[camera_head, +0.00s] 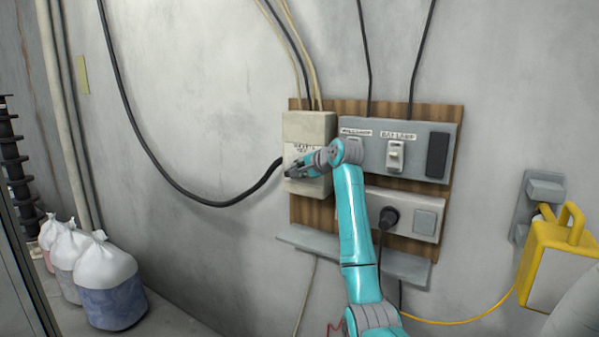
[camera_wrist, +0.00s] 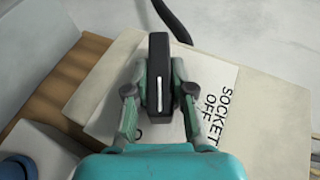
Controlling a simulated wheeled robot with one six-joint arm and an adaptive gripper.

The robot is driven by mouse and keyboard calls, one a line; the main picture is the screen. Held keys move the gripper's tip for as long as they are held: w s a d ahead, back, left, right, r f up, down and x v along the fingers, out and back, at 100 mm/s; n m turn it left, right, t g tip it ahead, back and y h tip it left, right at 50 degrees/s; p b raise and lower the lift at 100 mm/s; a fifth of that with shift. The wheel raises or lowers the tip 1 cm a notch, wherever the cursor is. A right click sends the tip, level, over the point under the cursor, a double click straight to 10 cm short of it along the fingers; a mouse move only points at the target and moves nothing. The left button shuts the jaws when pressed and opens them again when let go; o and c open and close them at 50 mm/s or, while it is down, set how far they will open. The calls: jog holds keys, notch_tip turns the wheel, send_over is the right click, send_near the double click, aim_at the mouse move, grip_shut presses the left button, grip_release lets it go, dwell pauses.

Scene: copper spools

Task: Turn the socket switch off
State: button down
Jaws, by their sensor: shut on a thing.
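The beige socket switch box (camera_head: 308,127) is mounted on the wooden board at its left end. In the wrist view, its white label reads "SOCKET OFF" (camera_wrist: 222,112), and another mark on it is mostly hidden. A black rotary knob (camera_wrist: 158,55) with a white line stands out from the box's face. My gripper (camera_head: 297,171) reaches the lower front of the box. In the wrist view, my gripper (camera_wrist: 158,90) is shut on the knob, with one finger on each side. The white line runs nearly up and down in that view. In the head view my gripper hides the knob.
A grey panel (camera_head: 377,158) with a light switch (camera_head: 395,157) is right of the box. A plugged socket panel (camera_head: 423,222) and a small shelf (camera_head: 400,268) sit below. Black cable (camera_head: 150,140) hangs left. A yellow lamp (camera_head: 562,255) stands right, tied bags (camera_head: 110,290) lower left.

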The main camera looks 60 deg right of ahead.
jog(key=g, duration=0.2)
jog(key=n+g, duration=0.1)
jog(key=g, duration=0.3)
jog(key=shift+w+a+r+n, duration=0.1)
jog(key=shift+w+r+n, duration=0.15)
jog(key=shift+r+n, duration=0.05)
jog(key=g, duration=0.3)
jog(key=shift+w+n, duration=0.15)
jog(key=shift+n, duration=0.25)
jog(key=shift+w+g, duration=0.1)
jog(key=shift+g, duration=1.3)
jog(key=shift+n, duration=0.3)
jog(key=c, duration=1)
grip_release()
